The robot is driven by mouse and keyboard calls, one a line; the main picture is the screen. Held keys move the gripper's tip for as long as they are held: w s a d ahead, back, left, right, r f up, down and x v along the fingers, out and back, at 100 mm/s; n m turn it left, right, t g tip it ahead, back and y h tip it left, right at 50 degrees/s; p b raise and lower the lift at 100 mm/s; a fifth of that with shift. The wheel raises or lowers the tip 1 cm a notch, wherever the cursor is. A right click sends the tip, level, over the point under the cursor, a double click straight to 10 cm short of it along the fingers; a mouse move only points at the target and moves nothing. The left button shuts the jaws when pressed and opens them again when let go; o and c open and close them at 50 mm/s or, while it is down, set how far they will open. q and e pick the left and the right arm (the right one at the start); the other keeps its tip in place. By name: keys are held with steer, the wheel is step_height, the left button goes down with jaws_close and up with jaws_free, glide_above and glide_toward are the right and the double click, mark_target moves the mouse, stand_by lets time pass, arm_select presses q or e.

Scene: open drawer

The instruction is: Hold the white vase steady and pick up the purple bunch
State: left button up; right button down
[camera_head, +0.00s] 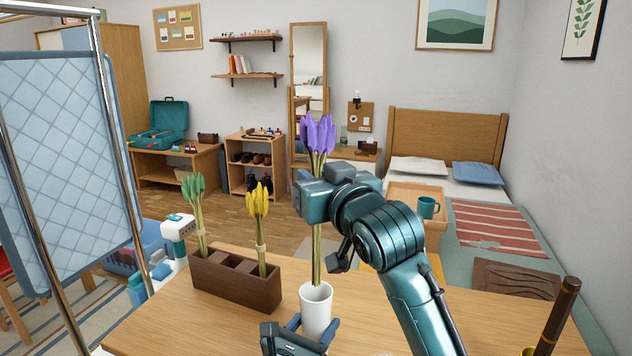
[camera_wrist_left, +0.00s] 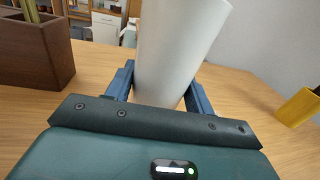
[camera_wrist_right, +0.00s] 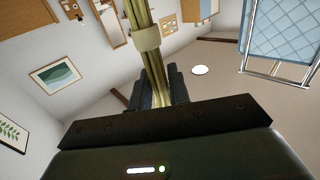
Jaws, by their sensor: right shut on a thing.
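The purple bunch (camera_head: 318,133) stands upright above the white vase (camera_head: 316,312) in the head view. My right gripper (camera_head: 316,203) is shut on its stems below the purple heads.
A brown divided box (camera_head: 236,286) with a green bunch (camera_head: 194,195) and a yellow bunch (camera_head: 258,205) stands left of the vase on the wooden table (camera_head: 180,325). A dark brown rod (camera_head: 560,315) rises at the right front. A blue folding screen (camera_head: 70,150) stands at left.

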arm_select(q)
steer(key=o, duration=0.5)
